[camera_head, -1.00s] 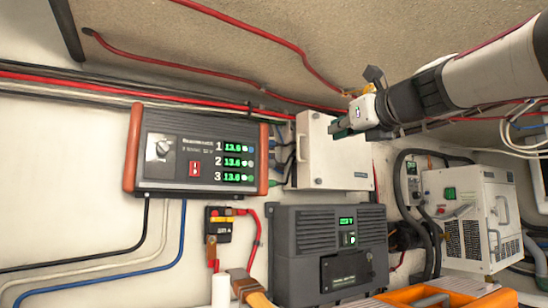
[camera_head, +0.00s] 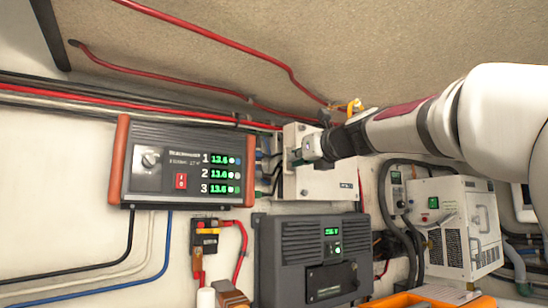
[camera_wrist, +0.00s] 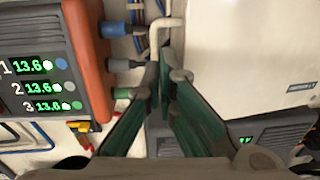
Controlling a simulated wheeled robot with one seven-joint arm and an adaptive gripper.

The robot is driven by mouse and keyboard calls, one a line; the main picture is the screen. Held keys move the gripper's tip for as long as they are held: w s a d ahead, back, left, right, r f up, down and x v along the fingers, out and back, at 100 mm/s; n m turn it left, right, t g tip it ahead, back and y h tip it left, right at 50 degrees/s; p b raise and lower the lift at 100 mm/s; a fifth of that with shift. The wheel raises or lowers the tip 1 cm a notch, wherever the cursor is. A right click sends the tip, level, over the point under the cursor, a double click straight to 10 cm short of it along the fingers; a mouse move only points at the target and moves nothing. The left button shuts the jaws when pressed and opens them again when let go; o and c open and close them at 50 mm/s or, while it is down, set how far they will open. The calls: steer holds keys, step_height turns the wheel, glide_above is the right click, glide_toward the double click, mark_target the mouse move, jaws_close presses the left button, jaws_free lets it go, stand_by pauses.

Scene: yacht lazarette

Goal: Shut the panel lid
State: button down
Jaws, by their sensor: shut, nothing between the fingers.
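The white panel box (camera_head: 330,185) is on the wall, right of the three-readout unit. Its pale front lid fills the right of the wrist view (camera_wrist: 250,50), with a small label near its lower right. I cannot tell whether the lid stands slightly ajar. My gripper (camera_head: 297,157) is in front of the box near its left edge. In the wrist view my gripper's green fingers (camera_wrist: 163,78) are shut and empty, beside the lid's left edge. Contact with the lid is not clear. The arm hides part of the lid's upper right.
The red-ended three-readout unit (camera_head: 185,195) is close on the left, with cable plugs (camera_wrist: 118,65) in the gap. A dark grey unit (camera_head: 285,250) sits below. A white cabinet (camera_head: 455,225) and hoses are at right. Red cables (camera_head: 215,35) run above. An orange item (camera_head: 400,301) is at the bottom.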

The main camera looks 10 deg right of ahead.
mark_target(284, 159)
steer(key=shift+x, duration=0.9)
steer(key=w+a+p, duration=0.1)
steer(key=p, duration=0.2)
steer(key=shift+w+a+r, duration=0.2)
steer(key=shift+w+a+p, duration=0.7)
steer(key=shift+w+p, duration=0.2)
steer(key=shift+p, duration=0.4)
steer(key=shift+s+f, duration=0.1)
steer(key=shift+f, duration=0.05)
